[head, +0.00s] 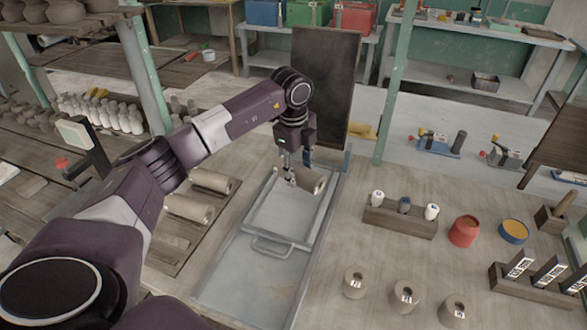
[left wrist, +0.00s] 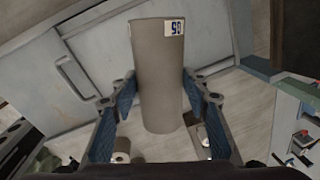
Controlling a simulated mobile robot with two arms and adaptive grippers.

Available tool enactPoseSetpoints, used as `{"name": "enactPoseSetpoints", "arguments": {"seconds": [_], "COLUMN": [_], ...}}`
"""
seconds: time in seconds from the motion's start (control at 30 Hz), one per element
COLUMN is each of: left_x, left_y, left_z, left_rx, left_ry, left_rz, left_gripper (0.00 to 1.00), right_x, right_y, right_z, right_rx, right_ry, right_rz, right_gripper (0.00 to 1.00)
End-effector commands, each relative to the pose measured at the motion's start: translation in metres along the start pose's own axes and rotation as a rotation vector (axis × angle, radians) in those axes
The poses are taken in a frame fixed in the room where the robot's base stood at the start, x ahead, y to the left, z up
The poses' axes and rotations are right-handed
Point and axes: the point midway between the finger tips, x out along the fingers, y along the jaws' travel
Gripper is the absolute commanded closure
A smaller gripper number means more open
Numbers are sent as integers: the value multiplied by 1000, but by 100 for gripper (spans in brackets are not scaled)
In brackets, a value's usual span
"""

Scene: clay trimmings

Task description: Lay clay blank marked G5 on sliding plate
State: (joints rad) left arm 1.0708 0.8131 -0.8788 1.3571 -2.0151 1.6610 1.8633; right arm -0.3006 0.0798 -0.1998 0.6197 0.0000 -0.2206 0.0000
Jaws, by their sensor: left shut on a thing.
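My left gripper (head: 293,168) is shut on a grey-brown clay cylinder, the clay blank (head: 311,181), holding it across its sides. In the left wrist view the blank (left wrist: 158,80) lies between the two blue-padded fingers, and a white label near its end reads G5, turned in the picture. The sliding plate (head: 275,216) is a pale metal plate with a bar handle (head: 272,247) at its near side, set in a metal frame. The blank is over the far part of the plate; I cannot tell whether it touches. My right gripper is not in view.
More clay blanks (head: 214,181) lie on a wooden board left of the plate. A dark upright panel (head: 325,85) stands behind the plate. To the right are a wooden bottle rack (head: 398,222), a red pot (head: 464,232) and several short labelled cylinders (head: 405,297).

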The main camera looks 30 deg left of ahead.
Motion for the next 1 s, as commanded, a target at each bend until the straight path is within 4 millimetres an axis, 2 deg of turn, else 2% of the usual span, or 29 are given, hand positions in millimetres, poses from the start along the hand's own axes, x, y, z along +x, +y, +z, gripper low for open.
{"name": "enactPoseSetpoints", "arguments": {"seconds": [0.1,0.3,0.57,1.0], "left_x": [4,8,16,47], "left_y": [-1,-1,0,4], "left_z": [12,20,21,21], "left_rx": [-169,-305,-318,-316], "left_ry": [-21,-39,-40,-40], "left_rz": [-1,-1,-1,-1], "left_gripper": [100,100,100,100], "right_x": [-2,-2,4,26], "right_y": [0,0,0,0], "right_z": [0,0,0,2], "right_rx": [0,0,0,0], "right_ry": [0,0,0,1], "right_rz": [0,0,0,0], "right_gripper": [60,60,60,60]}}
